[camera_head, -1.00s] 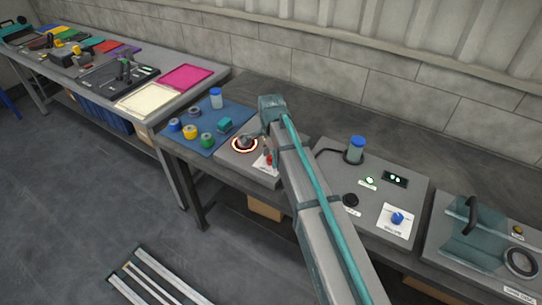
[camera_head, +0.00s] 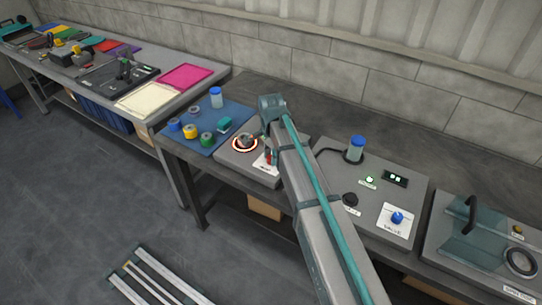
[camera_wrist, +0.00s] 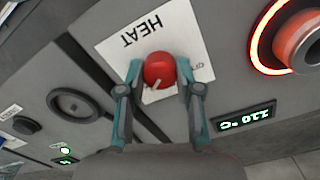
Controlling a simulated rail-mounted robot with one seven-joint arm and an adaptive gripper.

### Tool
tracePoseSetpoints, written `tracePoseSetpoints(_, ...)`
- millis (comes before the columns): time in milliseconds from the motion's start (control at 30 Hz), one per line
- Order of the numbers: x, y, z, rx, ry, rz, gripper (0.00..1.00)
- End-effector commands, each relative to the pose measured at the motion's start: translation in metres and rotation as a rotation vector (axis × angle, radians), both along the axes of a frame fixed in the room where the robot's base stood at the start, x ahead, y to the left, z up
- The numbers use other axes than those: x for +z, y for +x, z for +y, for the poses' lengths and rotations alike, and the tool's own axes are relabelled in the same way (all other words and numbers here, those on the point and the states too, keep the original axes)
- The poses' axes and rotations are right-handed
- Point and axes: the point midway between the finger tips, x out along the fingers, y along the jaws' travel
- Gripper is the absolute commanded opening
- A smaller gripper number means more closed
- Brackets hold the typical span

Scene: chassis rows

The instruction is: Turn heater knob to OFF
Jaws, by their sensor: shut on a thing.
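The red heater knob (camera_wrist: 159,70) sits on a white plate (camera_wrist: 120,42) marked HEAT, upside down in the wrist view. Its pale pointer line runs toward the lower left of that view. My gripper (camera_wrist: 160,74) is shut on the knob, one finger at each side. In the head view, my arm partly hides the knob and the plate. The heater ring (camera_wrist: 264,36) glows orange-red around a grey vessel (camera_wrist: 304,40).
A blue mat (camera_head: 233,112) with several capped jars lies left of the heater panel.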

Motion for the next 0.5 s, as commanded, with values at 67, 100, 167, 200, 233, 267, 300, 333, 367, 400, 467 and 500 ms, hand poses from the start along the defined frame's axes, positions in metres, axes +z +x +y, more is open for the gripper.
tracePoseSetpoints(67, 0.0005, -0.0002, -0.0002, 0.043, -0.001, 0.001, 0.00)
tracePoseSetpoints(100, 0.0006, -0.0002, -0.0001, 0.069, -0.001, 0.001, 0.00)
tracePoseSetpoints(167, 0.0007, -0.0002, -0.0002, 0.114, -0.001, 0.001, 0.00)
tracePoseSetpoints(200, 0.0007, -0.0002, -0.0002, 0.147, -0.001, 0.001, 0.00)
tracePoseSetpoints(233, 0.0007, -0.0002, -0.0002, 0.172, -0.001, 0.001, 0.00)
tracePoseSetpoints(267, 0.0008, -0.0002, -0.0002, 0.198, -0.001, 0.001, 0.00)
tracePoseSetpoints(300, 0.0008, -0.0002, -0.0002, 0.235, -0.001, 0.001, 0.00)
tracePoseSetpoints(333, 0.0009, -0.0002, -0.0002, 0.263, -0.001, 0.001, 0.00)
tracePoseSetpoints(367, 0.0009, -0.0002, -0.0002, 0.291, -0.001, 0.001, 0.00)
tracePoseSetpoints(400, 0.0009, -0.0002, -0.0001, 0.330, -0.001, 0.001, 0.00)
tracePoseSetpoints(467, 0.0009, -0.0001, -0.0002, 0.387, -0.001, 0.001, 0.00)
tracePoseSetpoints(500, 0.0009, -0.0001, -0.0002, 0.425, -0.001, 0.001, 0.00)
